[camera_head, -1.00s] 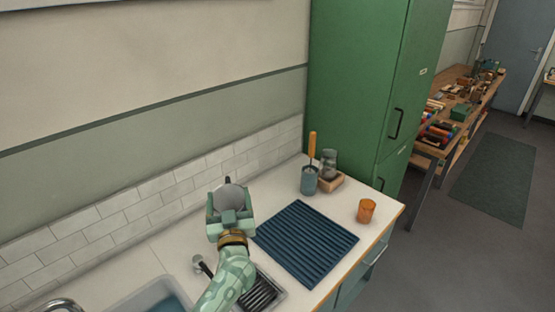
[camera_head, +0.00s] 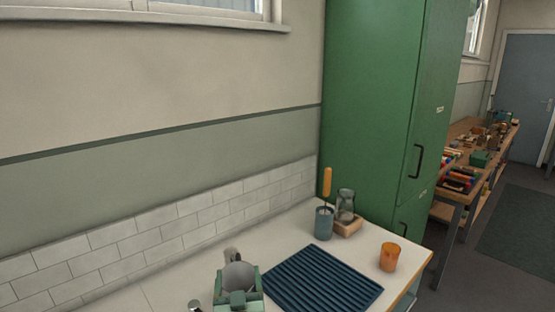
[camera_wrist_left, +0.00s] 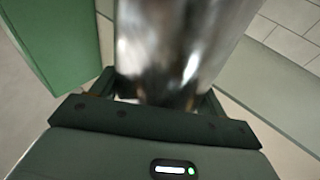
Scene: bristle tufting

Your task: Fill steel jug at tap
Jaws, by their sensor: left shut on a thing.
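The steel jug (camera_head: 238,274) is in my left gripper (camera_head: 238,288), near the bottom of the head view, above the counter and left of the blue ribbed mat. The gripper is shut on it. In the left wrist view the shiny jug (camera_wrist_left: 175,50) stands between the fingers of the gripper (camera_wrist_left: 160,100) and fills the upper middle. What is inside the jug cannot be told. My right gripper is not in view.
The blue ribbed mat (camera_head: 322,281) lies on the counter (camera_head: 290,238). An orange cup (camera_head: 389,257) is near the right edge. A green cabinet (camera_head: 375,100) stands behind.

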